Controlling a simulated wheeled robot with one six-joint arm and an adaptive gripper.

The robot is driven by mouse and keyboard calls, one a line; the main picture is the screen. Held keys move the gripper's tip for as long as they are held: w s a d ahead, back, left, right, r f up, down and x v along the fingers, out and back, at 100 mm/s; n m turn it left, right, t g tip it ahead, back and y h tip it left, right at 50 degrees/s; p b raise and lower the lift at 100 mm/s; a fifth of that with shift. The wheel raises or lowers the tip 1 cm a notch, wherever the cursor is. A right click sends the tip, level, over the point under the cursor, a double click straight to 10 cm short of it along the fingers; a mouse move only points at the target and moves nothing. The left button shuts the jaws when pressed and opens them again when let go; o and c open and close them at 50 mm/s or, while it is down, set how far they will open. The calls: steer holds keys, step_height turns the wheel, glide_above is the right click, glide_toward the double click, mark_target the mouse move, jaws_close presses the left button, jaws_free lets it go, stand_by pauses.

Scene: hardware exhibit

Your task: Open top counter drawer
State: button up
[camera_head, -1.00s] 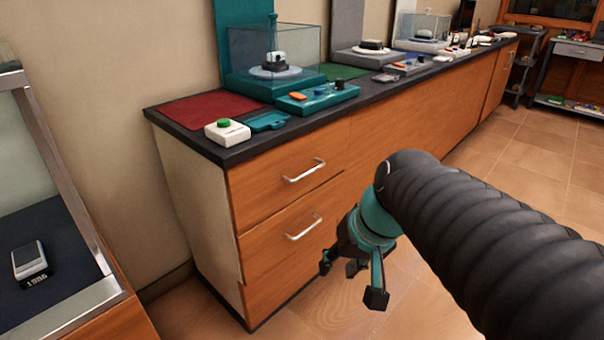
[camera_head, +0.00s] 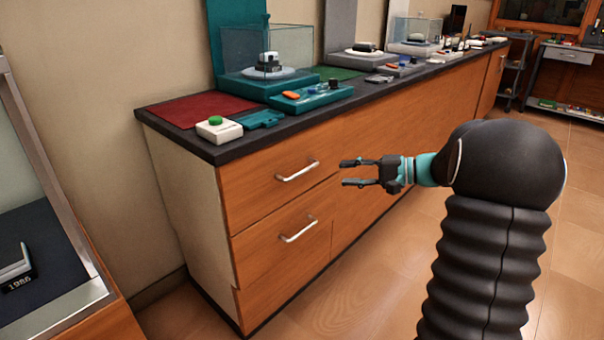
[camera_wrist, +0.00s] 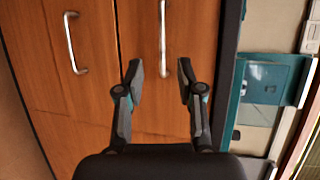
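The top drawer (camera_head: 260,188) of the wooden counter is shut, with a silver bar handle (camera_head: 298,171) on its front. The drawer below it (camera_head: 275,255) is also shut and has a like handle (camera_head: 299,229). My gripper (camera_head: 346,173) is open and empty, to the right of the top handle and apart from it, with its fingers pointing left. In the wrist view, the top handle (camera_wrist: 163,38) lies ahead, in line with the gap between my open fingers (camera_wrist: 160,68). The lower drawer's handle (camera_wrist: 75,42) is off to the left there.
The dark countertop (camera_head: 225,152) overhangs the drawers. It bears a white box with a green button (camera_head: 219,128), a teal control box (camera_head: 310,96) and a glass case (camera_head: 268,50). Another display case (camera_head: 65,240) stands at the left. Open floor (camera_head: 375,270) lies before the counter.

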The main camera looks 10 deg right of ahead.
mark_target(305, 171)
steer(key=x, duration=0.8)
steer(key=w+x, duration=0.1)
steer(key=x, duration=0.4)
steer(key=shift+w+d+p, duration=0.15)
steer(key=shift+d+p, duration=0.1)
steer(key=shift+p, duration=0.05)
jaws_close()
